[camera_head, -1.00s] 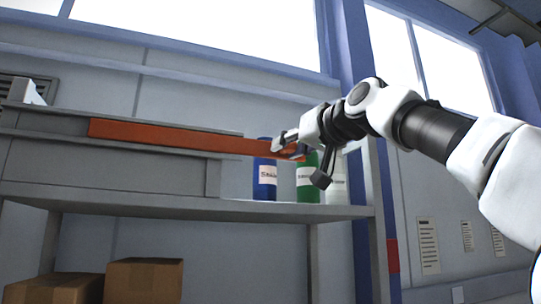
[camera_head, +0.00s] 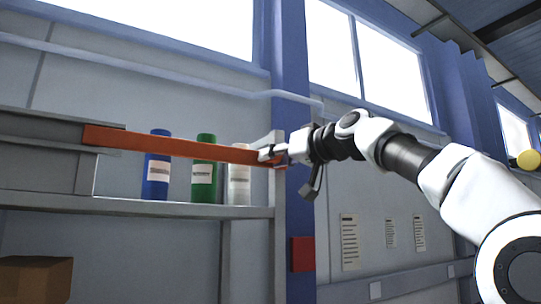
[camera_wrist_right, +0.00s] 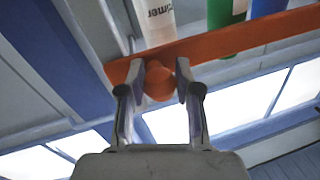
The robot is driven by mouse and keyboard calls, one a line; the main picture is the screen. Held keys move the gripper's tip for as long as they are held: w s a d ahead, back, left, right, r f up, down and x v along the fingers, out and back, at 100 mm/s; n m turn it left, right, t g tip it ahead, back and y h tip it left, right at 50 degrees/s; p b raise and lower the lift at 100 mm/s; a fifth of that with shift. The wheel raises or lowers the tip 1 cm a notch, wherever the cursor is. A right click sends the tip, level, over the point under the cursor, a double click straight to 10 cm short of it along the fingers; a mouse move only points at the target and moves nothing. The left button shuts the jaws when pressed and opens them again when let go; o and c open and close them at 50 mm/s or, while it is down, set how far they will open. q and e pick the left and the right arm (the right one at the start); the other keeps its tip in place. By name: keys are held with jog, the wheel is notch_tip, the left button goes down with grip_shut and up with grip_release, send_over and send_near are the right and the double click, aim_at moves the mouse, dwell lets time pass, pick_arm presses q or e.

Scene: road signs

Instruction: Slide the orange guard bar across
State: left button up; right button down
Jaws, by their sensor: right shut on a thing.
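The orange guard bar (camera_head: 180,146) sticks out of a grey housing (camera_head: 50,150) on the left and runs right in front of the bottles on the shelf. My right gripper (camera_head: 274,154) is at the bar's right end. In the right wrist view, the gripper (camera_wrist_right: 160,88) is shut on the round orange knob (camera_wrist_right: 158,80) of the bar, one finger on each side. The bar (camera_wrist_right: 225,42) passes just beyond the fingertips there. My left gripper is in none of the views.
A blue bottle (camera_head: 157,165), a green bottle (camera_head: 204,168) and a white bottle (camera_head: 239,185) stand on the shelf (camera_head: 150,207) behind the bar. A blue post (camera_head: 292,120) rises just right of the shelf. A cardboard box (camera_head: 35,280) sits below.

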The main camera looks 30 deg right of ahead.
jog(key=c, duration=0.8)
grip_release()
jog(key=shift+d, duration=0.35)
jog(key=shift+a, duration=0.2)
